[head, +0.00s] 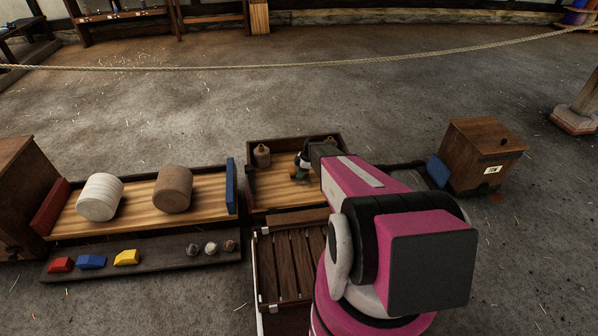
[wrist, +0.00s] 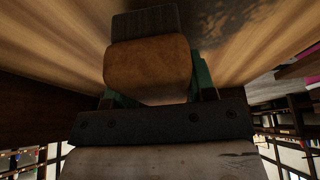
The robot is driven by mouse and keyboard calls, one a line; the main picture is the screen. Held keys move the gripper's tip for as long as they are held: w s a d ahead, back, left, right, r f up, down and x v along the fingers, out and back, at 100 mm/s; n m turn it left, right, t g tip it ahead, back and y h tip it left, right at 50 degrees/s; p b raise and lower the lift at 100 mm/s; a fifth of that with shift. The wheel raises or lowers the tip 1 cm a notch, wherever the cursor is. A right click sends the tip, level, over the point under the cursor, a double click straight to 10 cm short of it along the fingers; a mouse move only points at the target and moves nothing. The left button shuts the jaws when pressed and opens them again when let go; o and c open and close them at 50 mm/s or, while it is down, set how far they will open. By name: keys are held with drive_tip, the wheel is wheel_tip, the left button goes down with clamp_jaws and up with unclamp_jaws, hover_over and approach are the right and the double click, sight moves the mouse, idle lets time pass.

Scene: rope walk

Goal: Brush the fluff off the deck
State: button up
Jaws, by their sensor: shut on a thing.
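My gripper (head: 304,163) is over the middle wooden deck (head: 262,199), a shallow plank tray with dark sides. It is shut on a brush with a brown wooden block (wrist: 147,68) and dark bristles (wrist: 147,22). In the wrist view, green fingers grip the block from both sides, and the bristles point toward blurred planks. I cannot tell whether they touch. The brush is small and partly hidden in the head view. I cannot make out fluff on the visible planks; my arm covers the deck's right part.
The left plank tray (head: 140,206) holds a white roller (head: 100,197) and a brown roller (head: 173,189). Coloured blocks and small round pieces lie on the dark ledge (head: 165,256) in front. A slatted crate (head: 287,266) stands nearer. A wooden box (head: 482,156) is at right. A rope (head: 300,65) crosses behind.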

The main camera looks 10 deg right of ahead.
sight(301, 181)
drive_tip(key=shift+f, duration=0.35)
drive_tip(key=shift+s+r, duration=0.15)
drive_tip(key=shift+s, duration=3.55)
drive_tip(key=shift+s, duration=1.65)
drive_tip(key=shift+d+f, duration=0.25)
drive_tip(key=shift+d, duration=0.7)
drive_tip(key=shift+w, duration=1.7)
drive_tip(key=shift+w+r, duration=0.2)
drive_tip(key=shift+w, duration=1.75)
